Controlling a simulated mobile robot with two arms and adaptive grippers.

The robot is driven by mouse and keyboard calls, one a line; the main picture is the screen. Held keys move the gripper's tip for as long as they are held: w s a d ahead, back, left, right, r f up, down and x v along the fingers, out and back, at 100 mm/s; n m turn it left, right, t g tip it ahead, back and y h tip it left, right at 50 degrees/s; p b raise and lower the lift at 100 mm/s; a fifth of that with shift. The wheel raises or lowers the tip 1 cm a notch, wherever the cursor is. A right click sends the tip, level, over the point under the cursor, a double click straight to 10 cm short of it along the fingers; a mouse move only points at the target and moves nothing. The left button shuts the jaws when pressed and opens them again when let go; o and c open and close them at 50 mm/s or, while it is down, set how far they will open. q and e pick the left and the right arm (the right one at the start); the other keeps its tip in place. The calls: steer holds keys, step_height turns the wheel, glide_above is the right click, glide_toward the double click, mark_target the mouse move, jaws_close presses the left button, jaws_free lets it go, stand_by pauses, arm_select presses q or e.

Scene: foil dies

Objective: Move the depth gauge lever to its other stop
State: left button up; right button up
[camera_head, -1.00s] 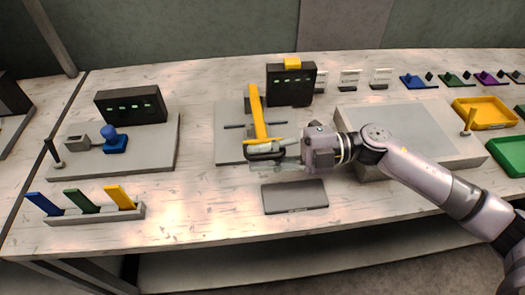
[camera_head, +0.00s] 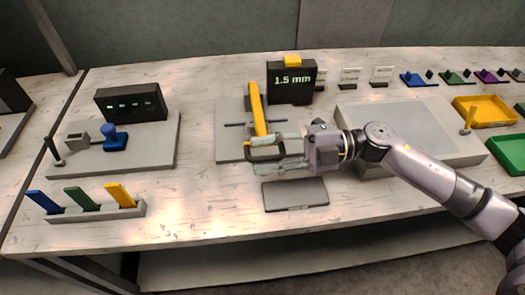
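The gauge has a black display box (camera_head: 291,86) reading "1.5 mm", with a yellow block (camera_head: 292,61) on top. In front of it, a grey base plate (camera_head: 232,113) carries a long yellow bar (camera_head: 257,108) and a thin dark crossbar. A dark loop-shaped piece (camera_head: 264,153) shows at the bar's near end; I cannot tell if it is the lever's handle. My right gripper (camera_head: 268,156) comes in from the right, its fingers apart above and below this piece. The fingers partly hide the bar's near end. My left gripper is not in view.
At left, another plate holds a blue-knobbed device (camera_head: 115,138) and a dashed display (camera_head: 131,103). A rack (camera_head: 97,212) holds blue, green and yellow strips. A grey pad (camera_head: 295,194) lies close below my gripper. A raised grey slab (camera_head: 410,128) and trays (camera_head: 486,111) are at right.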

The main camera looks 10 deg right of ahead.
steer(key=d, duration=1.1)
steer(key=shift+d, duration=0.2)
